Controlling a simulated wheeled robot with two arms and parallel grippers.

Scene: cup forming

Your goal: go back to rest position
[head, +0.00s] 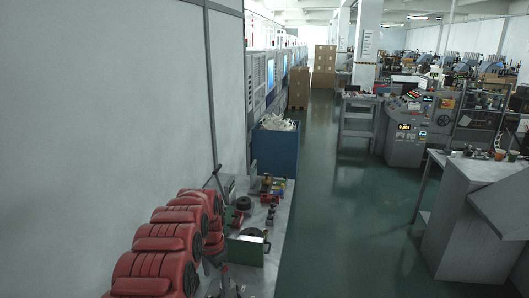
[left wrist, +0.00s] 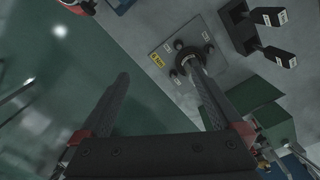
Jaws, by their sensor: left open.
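My left gripper (left wrist: 160,77) shows in the left wrist view with its two dark fingers wide apart and nothing between them. Below its tips is a grey control plate (left wrist: 165,50) with a yellow label and small buttons. A round black control with a pale shaft (left wrist: 187,56) stands on that plate, right by the right fingertip; I cannot tell whether they touch. My right gripper is in neither view.
A narrow bench (head: 270,222) holds a green box (head: 246,249) and small parts. A blue bin (head: 275,150) stands behind it. A grey cabinet (head: 465,235) stands at right. The green floor (head: 335,240) between is clear.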

